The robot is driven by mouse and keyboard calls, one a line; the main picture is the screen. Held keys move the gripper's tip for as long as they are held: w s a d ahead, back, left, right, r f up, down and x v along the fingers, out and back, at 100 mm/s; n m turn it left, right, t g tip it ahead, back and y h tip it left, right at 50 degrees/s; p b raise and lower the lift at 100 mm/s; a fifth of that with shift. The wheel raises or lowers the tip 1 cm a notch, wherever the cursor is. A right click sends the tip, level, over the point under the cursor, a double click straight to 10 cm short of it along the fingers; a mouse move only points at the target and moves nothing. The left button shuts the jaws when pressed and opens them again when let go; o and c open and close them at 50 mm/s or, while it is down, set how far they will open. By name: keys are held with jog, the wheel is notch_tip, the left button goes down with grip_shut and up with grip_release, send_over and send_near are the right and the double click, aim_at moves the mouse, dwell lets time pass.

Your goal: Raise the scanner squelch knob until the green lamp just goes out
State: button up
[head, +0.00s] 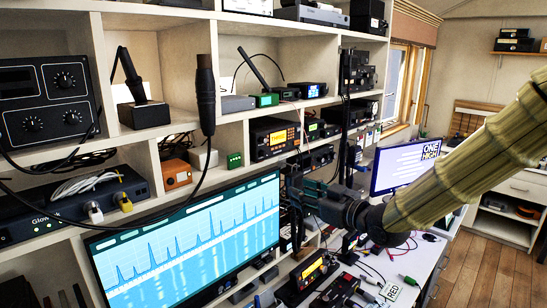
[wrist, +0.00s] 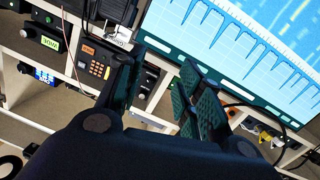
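My gripper (head: 300,187) is in front of the right edge of the large monitor, below the middle cubbies. In the wrist view, my gripper's (wrist: 165,60) two fingers stand apart with nothing between them. A dark radio with an orange display (head: 278,137) sits in the cubby above my gripper. A unit with an orange display and keypad (wrist: 97,66) shows beyond the left finger in the wrist view, and appears to be the same radio. I cannot tell for certain which unit is the scanner. The squelch knob and green lamp cannot be made out.
The monitor (head: 200,246) with a blue spectrum fills the lower middle. A black microphone (head: 206,95) hangs before the shelves. A lit radio (head: 312,270) and cables crowd the desk below. Another screen (head: 402,166) stands behind my arm. Open floor (head: 490,270) lies at right.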

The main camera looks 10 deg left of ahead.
jog(key=n+y, duration=0.2)
send_near(266, 154)
jog(key=v, duration=0.3)
jog(key=shift+h, duration=0.3)
jog(key=p+x, duration=0.1)
jog(key=x, duration=0.4)
jog(key=p+x, duration=0.2)
jog(key=x, duration=0.4)
jog(key=shift+s+a+r, duration=0.1)
jog(key=shift+a+r, duration=0.05)
jog(key=shift+r, duration=0.1)
jog(key=shift+c, duration=0.2)
grip_shut()
